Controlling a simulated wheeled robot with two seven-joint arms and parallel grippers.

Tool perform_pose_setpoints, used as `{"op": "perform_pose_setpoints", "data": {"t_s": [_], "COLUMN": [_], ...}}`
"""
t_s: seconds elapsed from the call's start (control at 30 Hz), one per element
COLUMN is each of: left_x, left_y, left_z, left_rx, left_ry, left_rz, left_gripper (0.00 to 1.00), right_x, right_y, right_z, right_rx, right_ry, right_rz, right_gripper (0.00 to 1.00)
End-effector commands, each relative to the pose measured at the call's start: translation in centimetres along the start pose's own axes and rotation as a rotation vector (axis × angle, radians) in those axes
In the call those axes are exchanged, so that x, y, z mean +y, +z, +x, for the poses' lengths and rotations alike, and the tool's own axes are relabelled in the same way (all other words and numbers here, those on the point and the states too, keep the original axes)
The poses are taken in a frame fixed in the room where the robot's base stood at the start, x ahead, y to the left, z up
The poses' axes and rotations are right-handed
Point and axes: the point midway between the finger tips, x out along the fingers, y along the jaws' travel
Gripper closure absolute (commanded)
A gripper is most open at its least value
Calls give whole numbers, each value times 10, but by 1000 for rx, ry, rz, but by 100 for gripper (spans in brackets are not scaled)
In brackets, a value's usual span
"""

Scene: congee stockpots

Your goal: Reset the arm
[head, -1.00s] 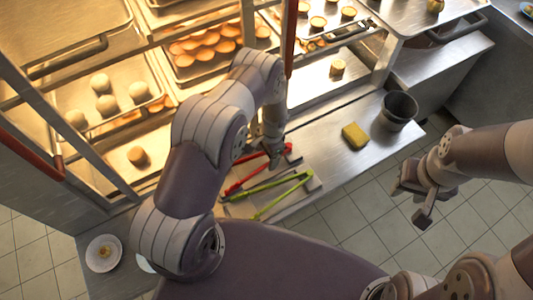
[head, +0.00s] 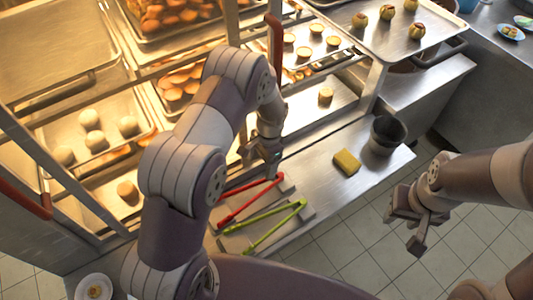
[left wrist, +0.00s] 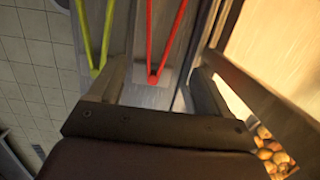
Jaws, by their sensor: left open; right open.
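My left gripper (head: 266,160) is over the steel counter, just beyond the red tongs (head: 250,194) in the head view. It is open and empty. In the left wrist view its two fingers (left wrist: 155,85) stand apart, with the red tongs (left wrist: 165,40) showing between them and the green tongs (left wrist: 100,40) by the left finger. The green tongs (head: 268,225) lie on the counter nearer to me than the red ones. My right gripper (head: 412,220) is open and empty, over the tiled floor at the right.
A lit rack with trays of buns (head: 92,140) and pastries stands at the left and back. A yellow sponge (head: 346,162) and a dark bucket (head: 388,136) stand on the steel counter (head: 325,185). A plate (head: 93,288) is at the bottom left. Tiled floor lies open at right.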

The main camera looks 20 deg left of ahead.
Motion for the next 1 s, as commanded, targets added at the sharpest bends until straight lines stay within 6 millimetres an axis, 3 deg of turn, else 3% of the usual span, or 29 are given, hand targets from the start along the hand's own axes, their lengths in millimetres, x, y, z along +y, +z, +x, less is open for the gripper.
{"op": "perform_pose_setpoints", "data": {"t_s": [0.3, 0.4, 0.47, 0.6, 0.73, 0.83, 1.0], "left_x": [0, 20, 34, 64, 91, 97, 91], "left_y": [-1, 22, 42, 97, 147, 163, 162], "left_z": [-2, 5, -14, -79, -126, -147, -160], "left_rx": [7, -25, -22, 43, 138, 206, 255], "left_ry": [-2, 36, 50, 58, 49, 30, 11], "left_rz": [-42, -168, -274, -524, -671, -696, -705], "left_gripper": [21, 21, 21, 21, 21, 21, 21], "right_x": [0, 0, 0, 0, 0, 0, 0], "right_y": [0, 0, 0, 0, 0, 0, 0], "right_z": [0, 0, 0, 0, 0, 0, 0], "right_rx": [0, 0, 0, 0, 0, 0, 0], "right_ry": [0, 0, 0, 0, 0, 0, 0], "right_rz": [0, 0, 0, 0, 0, 0, 0], "right_gripper": [57, 57, 57, 57, 57, 57, 57]}}
